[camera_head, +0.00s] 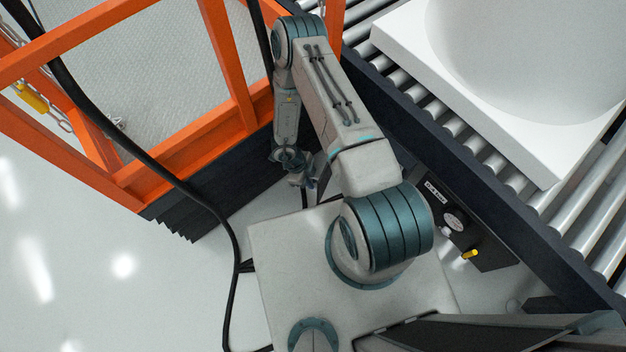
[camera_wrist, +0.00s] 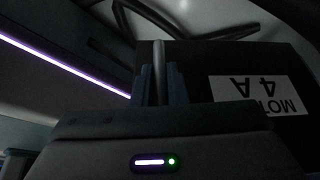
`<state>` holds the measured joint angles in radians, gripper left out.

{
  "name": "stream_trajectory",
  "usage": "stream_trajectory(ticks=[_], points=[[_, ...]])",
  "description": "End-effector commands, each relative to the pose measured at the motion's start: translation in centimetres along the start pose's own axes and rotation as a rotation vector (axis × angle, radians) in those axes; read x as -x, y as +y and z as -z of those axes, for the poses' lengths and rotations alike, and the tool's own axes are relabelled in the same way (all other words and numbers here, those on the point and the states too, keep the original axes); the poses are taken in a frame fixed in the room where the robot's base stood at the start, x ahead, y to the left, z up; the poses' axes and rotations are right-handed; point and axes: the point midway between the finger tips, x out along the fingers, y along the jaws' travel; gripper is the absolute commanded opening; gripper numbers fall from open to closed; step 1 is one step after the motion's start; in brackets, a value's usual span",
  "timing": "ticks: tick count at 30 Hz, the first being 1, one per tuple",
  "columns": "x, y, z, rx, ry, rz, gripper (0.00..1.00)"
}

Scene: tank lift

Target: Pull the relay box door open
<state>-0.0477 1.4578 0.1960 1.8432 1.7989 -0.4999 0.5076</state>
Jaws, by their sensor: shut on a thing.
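In the wrist view, a dark relay box door (camera_wrist: 205,65) fills the middle and right. It carries a white label (camera_wrist: 250,95) that reads upside down, with "MOT" and "4 A" visible. A thin grey upright handle bar (camera_wrist: 159,58) stands at the door's left part. My gripper (camera_wrist: 157,82) is shut on this handle, one finger on each side. In the head view my gripper (camera_head: 297,176) is low between the orange lift and the conveyor. The door is mostly hidden there by my arm, and I cannot tell how far it stands open.
An orange lift railing (camera_head: 190,155) stands at the left, with a black cable (camera_head: 205,203) hanging past it. A roller conveyor (camera_head: 455,125) carries a white tank (camera_head: 480,110) at the right. Bare floor lies lower left.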

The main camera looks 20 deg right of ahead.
Motion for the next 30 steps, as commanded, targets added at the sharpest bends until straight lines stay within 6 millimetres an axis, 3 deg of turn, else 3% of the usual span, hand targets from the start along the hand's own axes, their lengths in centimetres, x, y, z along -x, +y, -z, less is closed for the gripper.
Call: stream_trajectory(ticks=[6,7,18,23,27,30], points=[[0.0,-0.5,0.1,0.0,0.001,0.008,0.0],[0.0,-0.5,0.1,0.0,0.001,0.008,0.21],[0.1,-0.2,0.1,0.001,0.001,0.004,0.22],[1.8,-0.3,0.7,-0.001,0.0,0.005,0.22],[4.5,-0.4,2.1,-0.002,0.0,0.006,0.22],[4.5,-0.7,4.9,-0.003,0.005,0.005,0.22]])
